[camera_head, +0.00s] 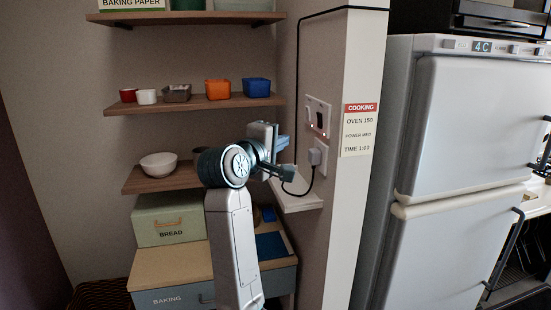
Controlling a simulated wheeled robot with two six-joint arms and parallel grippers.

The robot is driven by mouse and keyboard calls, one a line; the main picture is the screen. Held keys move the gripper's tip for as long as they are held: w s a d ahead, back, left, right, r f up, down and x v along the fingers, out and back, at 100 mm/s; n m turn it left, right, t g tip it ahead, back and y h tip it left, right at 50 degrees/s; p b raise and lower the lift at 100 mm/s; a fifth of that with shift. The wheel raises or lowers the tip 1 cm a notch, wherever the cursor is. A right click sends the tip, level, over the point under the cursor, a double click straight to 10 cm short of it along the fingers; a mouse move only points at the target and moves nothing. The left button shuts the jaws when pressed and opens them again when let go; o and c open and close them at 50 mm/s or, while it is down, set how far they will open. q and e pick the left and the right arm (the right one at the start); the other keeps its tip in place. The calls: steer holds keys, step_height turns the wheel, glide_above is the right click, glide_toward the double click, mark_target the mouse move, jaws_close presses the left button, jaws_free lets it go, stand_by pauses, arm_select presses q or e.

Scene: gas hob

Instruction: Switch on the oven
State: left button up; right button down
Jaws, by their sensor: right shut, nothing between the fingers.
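A white wall switch plate (318,117) with a dark rocker and a small red light is on the side wall, right of the shelves. Below it, a white plug (316,157) sits in a socket, with a black cable. My right gripper (289,173) is shut and empty, just left of the plug and lower than the switch plate. I cannot tell whether it touches the wall. A dark appliance (500,16) stands on top of the fridge, cut off by the top edge; I cannot tell if it is the oven. My left gripper is not in view.
A small white ledge (300,203) juts out under the socket. Shelves with cups, a bowl (158,165) and an orange container (217,92) are at the left. A cooking note (360,130) hangs on the wall edge, beside the white fridge (460,130).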

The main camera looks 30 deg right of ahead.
steer(key=shift+s+a+f+b, duration=0.1)
steer(key=shift+s+a+b, duration=0.05)
steer(key=shift+a, duration=0.3)
steer(key=shift+s+a+f+b, duration=0.1)
steer(key=shift+s+a+b, duration=0.05)
steer(key=shift+a, duration=0.3)
steer(key=shift+s+r, duration=0.1)
